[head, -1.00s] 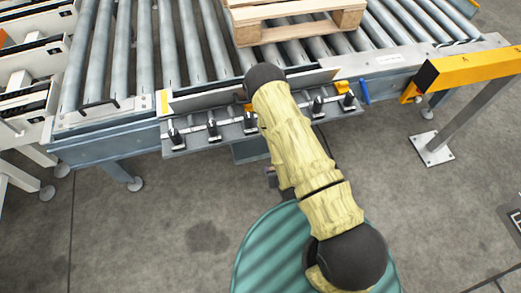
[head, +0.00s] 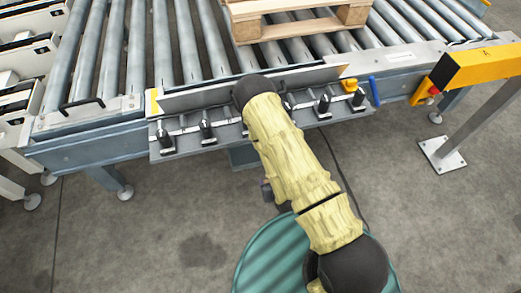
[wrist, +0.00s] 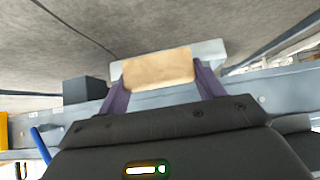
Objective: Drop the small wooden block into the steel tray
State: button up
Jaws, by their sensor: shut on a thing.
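The small wooden block (wrist: 158,69) is a tan, flat-faced piece in the wrist view. My gripper (wrist: 160,82) is shut on it, with one purple finger at each side, and holds it above the floor. A pale grey flat piece (wrist: 211,49) shows just behind the block; I cannot tell if it is the steel tray. In the head view my arm hides the block, and only a small purple bit of my gripper shows beside the arm. No steel tray can be made out for sure in the head view.
A roller conveyor (head: 182,45) crosses the back, with a wooden pallet (head: 290,26) on it. A grey ledge (head: 178,147) with several black-tipped pegs runs along its front. A yellow barrier (head: 478,64) stands at right. The concrete floor (head: 150,235) at left front is clear.

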jog(key=w+a+b, duration=0.1)
jog(key=w+b, duration=0.3)
jog(key=w, duration=0.1)
jog(key=w+a+b, duration=0.2)
jog(key=w+b, duration=0.3)
jog(key=w+a+b, duration=0.1)
jog(key=w+b, duration=0.3)
jog(key=w, duration=0.2)
jog(key=shift+a+b, duration=0.3)
jog(key=shift+w+a, duration=0.1)
jog(key=shift+w, duration=0.2)
jog(key=shift+w+f+b, duration=0.1)
jog(key=shift+f+b, duration=1.25)
jog(key=shift+f, duration=0.45)
jog(key=shift+f, duration=0.3)
jog(key=shift+f+b, duration=0.3)
jog(key=shift+b, duration=0.1)
